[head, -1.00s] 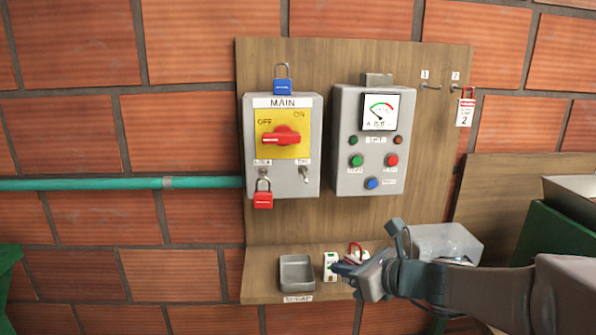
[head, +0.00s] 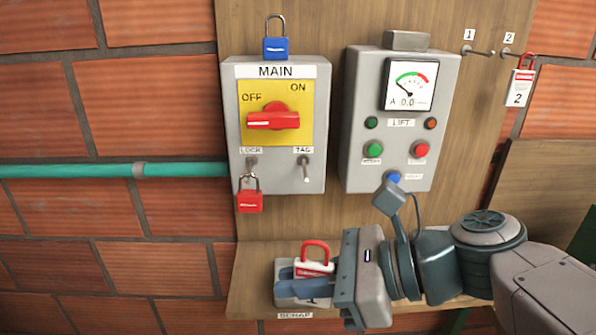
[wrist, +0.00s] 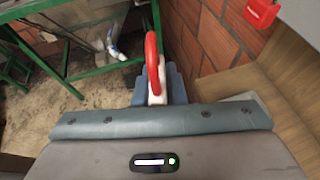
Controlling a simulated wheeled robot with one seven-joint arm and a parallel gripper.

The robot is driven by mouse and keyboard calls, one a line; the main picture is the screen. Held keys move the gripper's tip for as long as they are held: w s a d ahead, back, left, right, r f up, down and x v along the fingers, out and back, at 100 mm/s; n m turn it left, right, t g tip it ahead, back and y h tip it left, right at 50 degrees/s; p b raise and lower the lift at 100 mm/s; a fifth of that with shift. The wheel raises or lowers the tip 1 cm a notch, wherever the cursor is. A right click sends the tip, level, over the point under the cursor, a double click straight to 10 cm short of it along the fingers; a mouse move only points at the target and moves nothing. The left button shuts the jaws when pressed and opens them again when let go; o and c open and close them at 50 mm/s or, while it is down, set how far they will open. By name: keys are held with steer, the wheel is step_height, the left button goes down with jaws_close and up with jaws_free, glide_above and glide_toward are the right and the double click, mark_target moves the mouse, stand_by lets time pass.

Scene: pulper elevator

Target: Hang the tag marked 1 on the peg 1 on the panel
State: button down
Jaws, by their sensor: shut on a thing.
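My gripper (head: 308,284) is shut on a tag (head: 314,268) with a red loop and a white and red body. It holds the tag loop-up over the scrap tray at the shelf. The tag's number is not readable. In the wrist view the red loop (wrist: 152,62) stands up between the blue-grey fingers, with a bit of white body below it. Peg 1 (head: 479,52) is bare, at the panel's (head: 480,120) upper right, under a label 1. It is well above and to the right of my gripper. Tag 2 (head: 520,88) hangs on peg 2 (head: 519,54), right beside it.
The MAIN switch box (head: 275,125) carries a red padlock (head: 250,200) at its lower left, and a blue padlock (head: 275,45) stands on top. The LIFT box (head: 400,120) lies between my gripper and the pegs. The scrap tray (head: 283,302) is partly hidden behind my gripper.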

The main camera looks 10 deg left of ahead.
steer(key=w+a+p, duration=0.2)
steer(key=w, duration=0.6)
steer(key=w+a+f+p, duration=0.1)
steer(key=w+a, duration=0.1)
steer(key=w, duration=0.7)
steer(key=shift+w+p, duration=0.3)
steer(key=shift+p, duration=0.1)
steer(key=shift+a+f, duration=0.1)
steer(key=shift+f, duration=0.05)
steer(key=shift+f, duration=0.25)
steer(key=c, duration=1.5)
jaws_free()
steer(key=shift+r+b, duration=0.1)
steer(key=shift+b, duration=0.25)
